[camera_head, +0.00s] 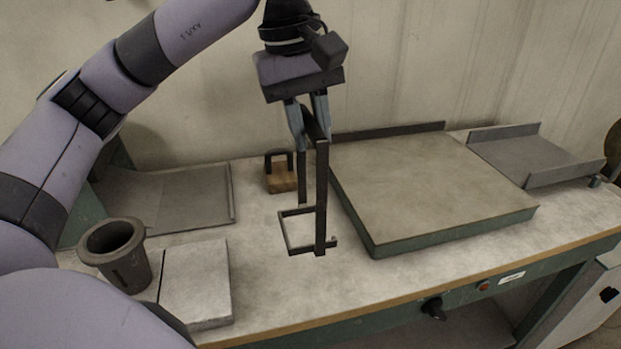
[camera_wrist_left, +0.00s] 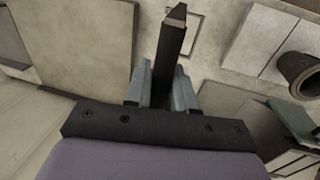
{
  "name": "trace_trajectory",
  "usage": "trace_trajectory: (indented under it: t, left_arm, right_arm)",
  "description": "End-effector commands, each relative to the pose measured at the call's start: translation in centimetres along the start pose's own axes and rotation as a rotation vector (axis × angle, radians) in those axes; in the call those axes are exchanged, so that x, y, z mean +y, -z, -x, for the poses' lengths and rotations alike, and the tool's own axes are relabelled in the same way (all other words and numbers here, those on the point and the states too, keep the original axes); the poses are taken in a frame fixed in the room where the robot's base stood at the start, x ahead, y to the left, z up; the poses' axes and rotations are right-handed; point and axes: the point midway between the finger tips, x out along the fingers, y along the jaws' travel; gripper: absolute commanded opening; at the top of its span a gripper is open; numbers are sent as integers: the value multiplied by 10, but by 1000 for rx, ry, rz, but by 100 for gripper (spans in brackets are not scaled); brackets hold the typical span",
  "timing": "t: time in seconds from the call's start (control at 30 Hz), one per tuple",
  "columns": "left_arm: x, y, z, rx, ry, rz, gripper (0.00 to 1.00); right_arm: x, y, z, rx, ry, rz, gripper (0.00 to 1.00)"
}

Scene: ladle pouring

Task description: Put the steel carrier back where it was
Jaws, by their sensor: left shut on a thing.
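My left gripper (camera_head: 307,106) is shut on the top bar of the dark steel carrier (camera_head: 321,200). The carrier is an open frame with an upright bar and a square ring at its lower end. It hangs upright in front of the raised slab; whether its lower end touches the table cannot be told. In the left wrist view the carrier's bar (camera_wrist_left: 170,45) runs up from between the fingers (camera_wrist_left: 163,90). My right gripper is not in view.
A dark crucible (camera_head: 115,255) stands at the left by a pale block (camera_head: 197,283). A wooden block with a dark handle (camera_head: 281,174) stands behind the carrier. The raised slab (camera_head: 425,185) fills the right middle. Grey trays (camera_head: 185,197) and (camera_head: 535,155) lie at both sides.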

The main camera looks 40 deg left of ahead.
Motion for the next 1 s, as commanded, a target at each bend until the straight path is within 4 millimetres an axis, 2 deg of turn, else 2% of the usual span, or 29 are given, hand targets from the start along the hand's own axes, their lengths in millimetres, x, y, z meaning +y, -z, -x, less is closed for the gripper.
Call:
trace_trajectory:
  t: [0.1,0.27,0.53,0.97,1.0]
  left_arm:
    - [-4,0,-19,0,0,0,0]
    - [-6,0,-31,0,-2,0,0]
    - [-12,0,-67,-1,-1,1,0]
    - [-14,0,-75,0,-3,-1,0]
    - [-14,0,-75,0,-1,-1,31]
  right_arm:
    - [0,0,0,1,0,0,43]
    - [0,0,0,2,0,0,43]
    - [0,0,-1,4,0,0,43]
    - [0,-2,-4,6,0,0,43]
    - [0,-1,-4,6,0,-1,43]
